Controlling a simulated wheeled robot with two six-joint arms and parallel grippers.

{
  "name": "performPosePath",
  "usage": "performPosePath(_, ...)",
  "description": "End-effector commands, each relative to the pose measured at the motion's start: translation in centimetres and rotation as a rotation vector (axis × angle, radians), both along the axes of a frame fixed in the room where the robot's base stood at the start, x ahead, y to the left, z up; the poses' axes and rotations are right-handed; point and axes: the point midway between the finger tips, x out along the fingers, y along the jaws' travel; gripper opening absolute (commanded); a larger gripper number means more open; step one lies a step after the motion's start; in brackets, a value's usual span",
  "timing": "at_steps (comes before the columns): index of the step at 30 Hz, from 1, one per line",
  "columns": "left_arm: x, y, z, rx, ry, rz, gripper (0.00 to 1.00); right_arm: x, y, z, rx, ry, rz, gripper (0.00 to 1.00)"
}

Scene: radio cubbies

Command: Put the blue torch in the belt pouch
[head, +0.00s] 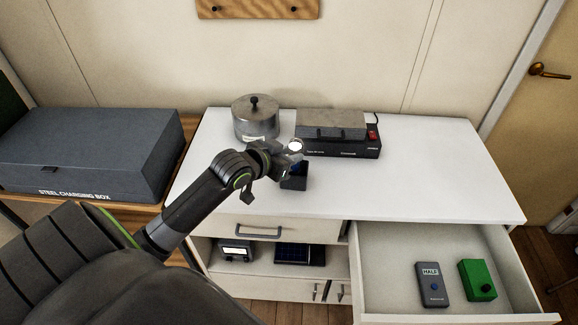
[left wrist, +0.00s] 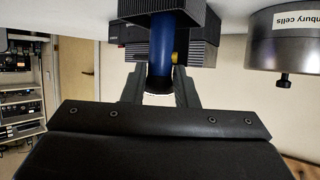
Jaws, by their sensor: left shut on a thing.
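The blue torch (left wrist: 160,48) is upright between the fingers of my left gripper (head: 290,150), which is shut on it; the gripper also shows in the left wrist view (left wrist: 159,84). The torch's bright round lens end (head: 296,146) faces up in the head view. A small dark pouch (head: 294,183) stands on the white top directly below the gripper. It shows at the top of the left wrist view (left wrist: 150,6), where the torch's lower end meets it. How deep the torch sits in it is hidden. My right gripper is not in view.
A metal pot (head: 255,118) stands behind the gripper, left of a black charger unit (head: 352,148) with a grey block. The white top (head: 440,185) is clear at right. An open drawer (head: 390,275) holds a grey device (head: 432,284) and a green box (head: 477,280).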

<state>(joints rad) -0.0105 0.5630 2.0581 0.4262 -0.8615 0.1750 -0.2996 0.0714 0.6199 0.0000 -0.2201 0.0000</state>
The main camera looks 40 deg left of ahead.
Motion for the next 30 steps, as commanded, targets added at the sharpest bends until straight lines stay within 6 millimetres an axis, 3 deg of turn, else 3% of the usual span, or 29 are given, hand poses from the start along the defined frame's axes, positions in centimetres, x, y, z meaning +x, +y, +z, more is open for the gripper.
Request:
performPosePath(9,0.0,0.0,-3.8,-0.002,0.003,0.001,0.02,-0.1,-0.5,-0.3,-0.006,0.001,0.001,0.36)
performPosePath(20,0.0,0.0,-4.2,-0.001,0.0,0.0,0.02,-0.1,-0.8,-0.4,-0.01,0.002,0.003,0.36)
performPosePath(21,0.0,0.0,-4.2,-0.001,0.0,0.0,0.29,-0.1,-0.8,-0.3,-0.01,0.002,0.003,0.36)
performPosePath(26,0.0,0.0,-4.2,0.0,0.001,0.0,0.48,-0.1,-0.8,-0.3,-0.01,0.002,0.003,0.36)
performPosePath(30,0.0,0.0,-4.2,0.0,0.001,0.0,0.48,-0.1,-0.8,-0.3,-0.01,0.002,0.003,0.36)
